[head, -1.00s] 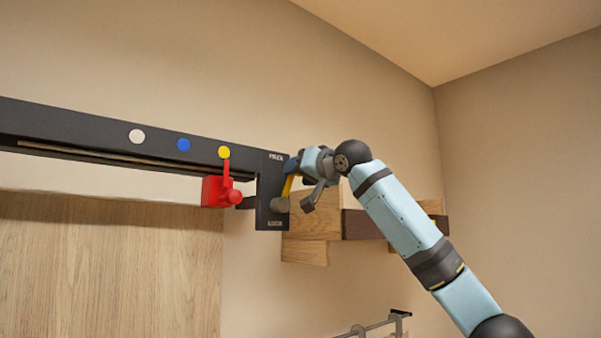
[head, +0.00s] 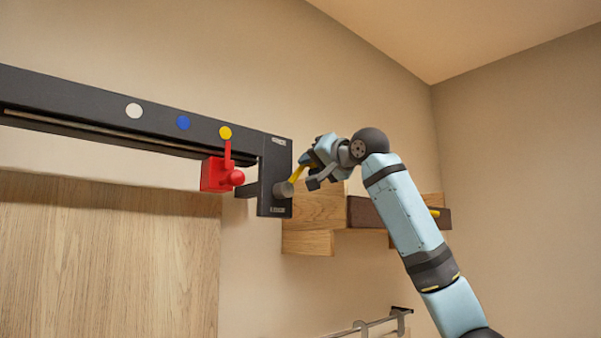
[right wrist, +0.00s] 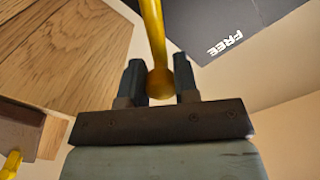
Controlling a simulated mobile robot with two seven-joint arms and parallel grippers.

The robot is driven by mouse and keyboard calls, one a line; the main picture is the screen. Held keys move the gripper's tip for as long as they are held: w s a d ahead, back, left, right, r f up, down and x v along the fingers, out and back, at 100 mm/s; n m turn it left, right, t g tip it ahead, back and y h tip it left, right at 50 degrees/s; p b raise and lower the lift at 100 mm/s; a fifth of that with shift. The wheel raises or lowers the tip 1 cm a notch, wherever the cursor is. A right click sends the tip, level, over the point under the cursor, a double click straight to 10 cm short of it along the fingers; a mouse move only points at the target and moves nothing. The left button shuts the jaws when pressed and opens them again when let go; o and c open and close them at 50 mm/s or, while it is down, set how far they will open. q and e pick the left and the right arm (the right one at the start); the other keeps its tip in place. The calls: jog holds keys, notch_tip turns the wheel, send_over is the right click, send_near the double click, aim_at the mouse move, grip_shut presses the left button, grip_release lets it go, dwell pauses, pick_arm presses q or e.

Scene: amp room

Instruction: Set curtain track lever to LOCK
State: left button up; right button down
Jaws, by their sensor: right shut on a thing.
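The yellow lever (head: 297,174) sticks out from a grey round pivot (head: 283,189) on the dark end plate (head: 273,178) of the track. It points up and to the right. My right gripper (head: 308,165) is shut on its outer end. In the right wrist view the lever's round knob (right wrist: 160,82) sits between the two fingers (right wrist: 160,84). The plate's upper label reads FREE (right wrist: 225,42) there; the lower label (head: 278,210) is too small to read. My left gripper is not in view.
The dark track (head: 80,105) runs left, with white, blue and yellow dots. A red block (head: 215,175) with a red pointer hangs under the yellow dot. Wooden blocks (head: 318,208) are on the wall behind the lever. A rail (head: 370,323) lies lower right.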

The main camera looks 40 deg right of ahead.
jog(key=shift+w+d+f+m, duration=0.1)
jog(key=shift+d+f+m, duration=0.15)
jog(key=shift+f+m, duration=0.25)
jog(key=shift+d+f+m+b, duration=0.2)
jog(key=shift+m+b, duration=0.25)
jog(key=shift+m, duration=0.05)
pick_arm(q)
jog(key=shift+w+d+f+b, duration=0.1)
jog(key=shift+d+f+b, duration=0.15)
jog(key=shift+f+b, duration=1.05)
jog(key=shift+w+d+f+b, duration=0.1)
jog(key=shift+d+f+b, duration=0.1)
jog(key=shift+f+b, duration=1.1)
pick_arm(e)
jog(key=shift+d+f+m+p, duration=0.1)
jog(key=shift+d+f+m, duration=0.25)
jog(key=shift+f+m, duration=0.75)
jog(key=shift+d+f+m+p, duration=0.1)
jog(key=shift+d+f+m, duration=0.35)
jog(key=shift+m, duration=1.2)
jog(key=shift+d+f+m+p, duration=0.1)
jog(key=shift+d+f+m, duration=0.1)
jog(key=shift+f+m, duration=0.95)
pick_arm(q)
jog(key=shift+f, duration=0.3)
pick_arm(e)
jog(key=shift+r, duration=0.2)
